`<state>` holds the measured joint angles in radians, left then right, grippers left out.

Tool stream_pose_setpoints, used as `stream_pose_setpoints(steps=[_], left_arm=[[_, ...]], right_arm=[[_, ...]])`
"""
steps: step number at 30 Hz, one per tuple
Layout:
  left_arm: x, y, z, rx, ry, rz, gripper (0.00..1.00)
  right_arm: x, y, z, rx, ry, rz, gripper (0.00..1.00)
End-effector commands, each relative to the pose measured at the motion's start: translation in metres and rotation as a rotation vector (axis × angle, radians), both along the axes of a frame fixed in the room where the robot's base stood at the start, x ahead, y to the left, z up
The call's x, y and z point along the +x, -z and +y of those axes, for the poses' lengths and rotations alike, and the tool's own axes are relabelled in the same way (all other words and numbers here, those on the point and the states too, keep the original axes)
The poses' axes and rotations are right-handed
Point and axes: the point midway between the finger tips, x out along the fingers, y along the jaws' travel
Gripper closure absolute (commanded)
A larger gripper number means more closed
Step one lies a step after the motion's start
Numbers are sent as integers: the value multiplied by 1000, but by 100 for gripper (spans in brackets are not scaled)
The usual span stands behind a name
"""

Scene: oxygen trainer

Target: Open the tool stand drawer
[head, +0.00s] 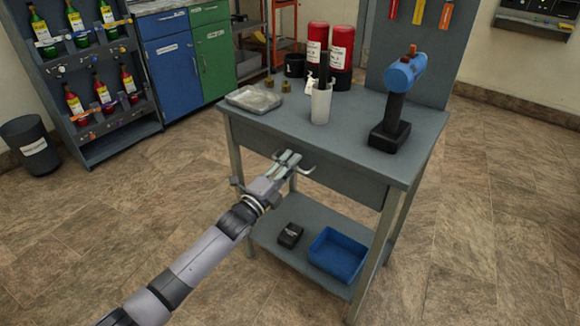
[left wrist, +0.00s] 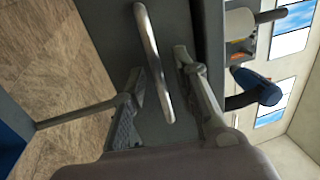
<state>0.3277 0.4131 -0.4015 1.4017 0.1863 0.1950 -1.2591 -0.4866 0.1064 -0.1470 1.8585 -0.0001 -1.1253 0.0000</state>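The grey tool stand (head: 265,120) has a wide drawer (head: 345,178) under its top, and the drawer front looks flush with the stand. A silver bar handle (head: 308,169) is on the drawer front, partly hidden by my left gripper (head: 287,160). In the left wrist view the handle (left wrist: 153,60) runs between the two spread fingers of my left gripper (left wrist: 157,80). There is a visible gap on each side of the bar, so the gripper is open and not clamped on it. My right gripper is not in view.
On the stand top are a blue drill (head: 400,90), a white cup (head: 321,103), a metal tray (head: 254,99) and red bottles (head: 341,48). The lower shelf holds a blue bin (head: 338,254) and a small dark box (head: 290,235). The floor in front is clear.

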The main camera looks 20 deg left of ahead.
Motion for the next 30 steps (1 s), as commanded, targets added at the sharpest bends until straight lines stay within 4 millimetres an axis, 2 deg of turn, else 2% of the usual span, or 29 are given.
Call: stream_pose_setpoints(steps=[9, 21, 30], left_arm=[[2, 0, -1, -1, 0, 1, 72], [2, 0, -1, -1, 0, 1, 99], [2, 0, -1, -1, 0, 1, 100]], right_arm=[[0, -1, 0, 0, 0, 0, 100], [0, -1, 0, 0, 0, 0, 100], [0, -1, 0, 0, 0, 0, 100]])
